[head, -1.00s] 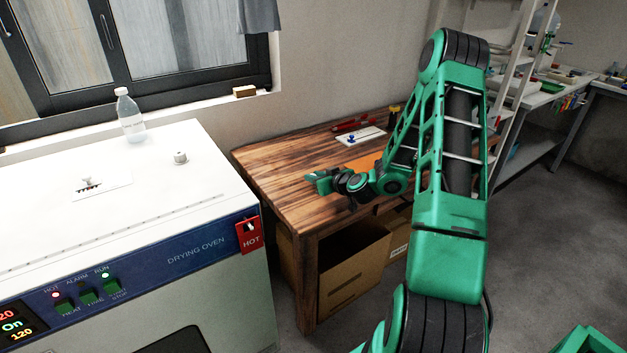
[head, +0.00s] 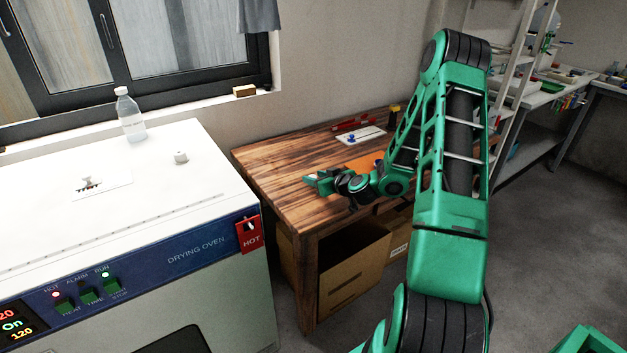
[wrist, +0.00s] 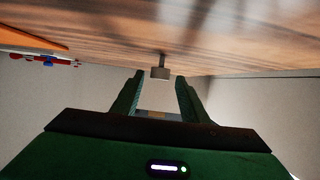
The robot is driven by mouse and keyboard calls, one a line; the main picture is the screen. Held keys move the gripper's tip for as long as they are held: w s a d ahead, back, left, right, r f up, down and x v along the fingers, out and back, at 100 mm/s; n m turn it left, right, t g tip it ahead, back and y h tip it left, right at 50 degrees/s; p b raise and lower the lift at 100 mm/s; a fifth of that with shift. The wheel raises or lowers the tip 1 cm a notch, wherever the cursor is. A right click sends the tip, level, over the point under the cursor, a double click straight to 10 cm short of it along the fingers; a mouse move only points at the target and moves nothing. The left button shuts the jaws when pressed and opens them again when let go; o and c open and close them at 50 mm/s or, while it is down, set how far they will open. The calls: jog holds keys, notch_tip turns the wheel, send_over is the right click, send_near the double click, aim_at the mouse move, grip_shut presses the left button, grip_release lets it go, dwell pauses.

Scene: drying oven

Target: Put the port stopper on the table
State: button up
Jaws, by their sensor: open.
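A small grey piece (wrist: 160,72), which looks like the port stopper, shows in the upside-down wrist view against the wooden table (wrist: 230,35). A thin stem runs from its wide part toward the tabletop. It lies between or just beyond the tips of my gripper (wrist: 158,84), whose fingers are apart with a gap on both sides. In the head view my gripper (head: 311,182) is low over the left part of the table (head: 285,155). The stopper cannot be made out there.
The drying oven (head: 200,255) stands at the left, with a small whitish round fitting (head: 180,157) and a clear bottle (head: 130,115) on top. An orange mat (head: 366,162) and a white plate (head: 360,136) lie on the table. An open cardboard box (head: 352,278) stands below.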

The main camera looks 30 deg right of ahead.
jog(key=v, duration=1.1)
jog(key=shift+d, duration=0.1)
jog(key=shift+s+r, duration=0.1)
jog(key=shift+s, duration=0.1)
jog(key=s+a+n+g, duration=0.1)
jog(key=a, duration=0.1)
jog(key=s+a+g+y, duration=0.1)
jog(key=a, duration=0.1)
jog(key=s+a+n+g+y, duration=0.1)
jog(key=a, duration=0.1)
jog(key=shift+a+r+n, duration=0.25)
jog(key=shift+a+n, duration=0.05)
jog(key=s+r+m+g, duration=0.3)
jog(key=s+r, duration=0.1)
jog(key=s, duration=0.6)
jog(key=s+a+r+m+g+h, duration=0.1)
jog(key=s+r+m+g, duration=0.2)
jog(key=s, duration=0.8)
jog(key=s+r+m+g+h, duration=0.1)
jog(key=s+r+m+g, duration=0.2)
jog(key=s+r, duration=0.3)
jog(key=s+g, duration=0.1)
jog(key=s, duration=0.4)
jog(key=shift+a+r+g, duration=0.15)
jog(key=shift+a+g, duration=0.15)
jog(key=shift+a, duration=0.05)
jog(key=shift+s, duration=0.15)
